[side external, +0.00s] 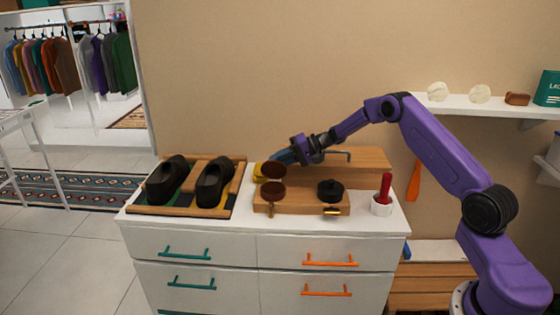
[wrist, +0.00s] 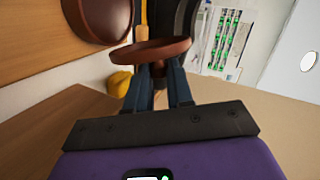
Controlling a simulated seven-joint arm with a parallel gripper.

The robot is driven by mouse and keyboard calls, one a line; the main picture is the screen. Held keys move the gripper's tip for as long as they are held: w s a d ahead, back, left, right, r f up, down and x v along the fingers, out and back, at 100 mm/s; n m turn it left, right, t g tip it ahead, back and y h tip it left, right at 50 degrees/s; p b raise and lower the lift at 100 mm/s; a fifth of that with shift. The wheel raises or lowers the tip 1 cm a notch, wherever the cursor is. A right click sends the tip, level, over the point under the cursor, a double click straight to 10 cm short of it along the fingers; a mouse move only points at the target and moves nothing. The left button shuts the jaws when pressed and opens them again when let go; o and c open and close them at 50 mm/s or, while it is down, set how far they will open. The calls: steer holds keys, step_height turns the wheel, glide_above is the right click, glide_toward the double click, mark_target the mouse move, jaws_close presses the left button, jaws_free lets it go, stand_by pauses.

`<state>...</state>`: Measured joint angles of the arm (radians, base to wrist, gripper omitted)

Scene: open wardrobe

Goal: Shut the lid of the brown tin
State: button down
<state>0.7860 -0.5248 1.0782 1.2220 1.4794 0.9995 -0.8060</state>
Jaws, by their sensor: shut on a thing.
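The brown tin (side external: 271,193) sits on the wooden stand at its left end, with a small brass piece at its front. Its round brown lid (side external: 273,171) is raised behind it, apart from the front of the tin. My gripper (side external: 276,158) is at the lid, coming from behind and the right. In the wrist view the lid (wrist: 150,51) shows nearly edge-on at my fingertips (wrist: 158,72), and the tin (wrist: 97,18) is at the upper left. My fingers are shut on the lid; the exact contact is partly hidden.
A black tin (side external: 330,191) stands right on the same wooden stand (side external: 300,207). A red-handled tool (side external: 385,188) stands in a white cup (side external: 381,206). Black shoes (side external: 212,183) lie on a tray at left. A yellow thing (side external: 259,172) is beside the lid.

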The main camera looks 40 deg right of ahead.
mark_target(283, 165)
steer(key=shift+s+a+r+n+t+h, duration=0.2)
steer(key=shift+s+a+n+t+h, duration=0.5)
steer(key=shift+n, duration=0.4)
steer(key=shift+s+a+f+n+t+h, duration=0.15)
steer(key=shift+s+a+n+t+h, duration=0.45)
steer(key=shift+n, duration=0.3)
steer(key=shift+s+a+f+n+t+h, duration=0.25)
steer(key=shift+s+a+n+t, duration=0.15)
steer(key=shift+n, duration=0.2)
steer(key=shift+s+a+f+n+t+h, duration=0.2)
steer(key=shift+s+a+n+t+h, duration=0.15)
steer(key=shift+n, duration=0.25)
steer(key=shift+s+a+f+n+t, duration=0.2)
steer(key=shift+s+f+n+t, duration=0.15)
steer(key=shift+n, duration=0.25)
steer(key=shift+s+a+f+n+t, duration=0.15)
steer(key=shift+a+f+n+t, duration=0.1)
steer(key=shift+n+t, duration=0.25)
steer(key=c, duration=1)
jaws_free()
